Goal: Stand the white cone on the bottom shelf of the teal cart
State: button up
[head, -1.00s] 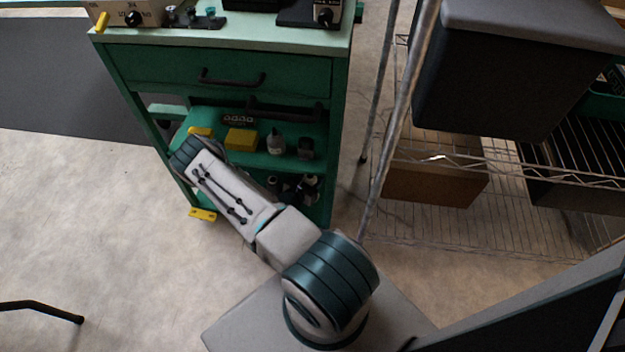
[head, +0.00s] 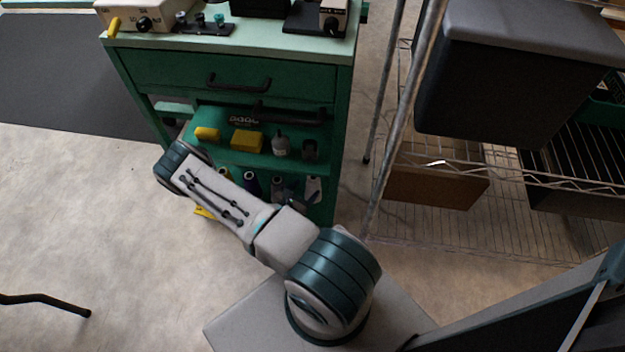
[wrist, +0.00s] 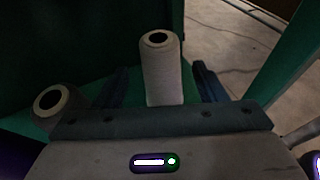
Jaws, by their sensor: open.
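A white cone (wrist: 162,72) stands upright on the green bottom shelf of the teal cart, in the middle of the wrist view. My gripper (wrist: 161,68) is open, with one dark finger on each side of the cone and visible gaps between. In the head view the teal cart (head: 230,75) stands ahead, and a pale cone (head: 314,189) shows at the right of its bottom shelf. My arm covers the left part of that shelf, and my gripper cannot be made out there.
A second pale cone (wrist: 52,103) is close to the left finger. Other dark cones (head: 250,183) are on the bottom shelf. The middle shelf holds yellow boxes (head: 246,141) and a bottle (head: 280,144). A wire rack (head: 450,165) stands to the right.

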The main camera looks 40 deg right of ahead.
jog(key=shift+p+v, duration=0.4)
jog(key=shift+v, duration=1.8)
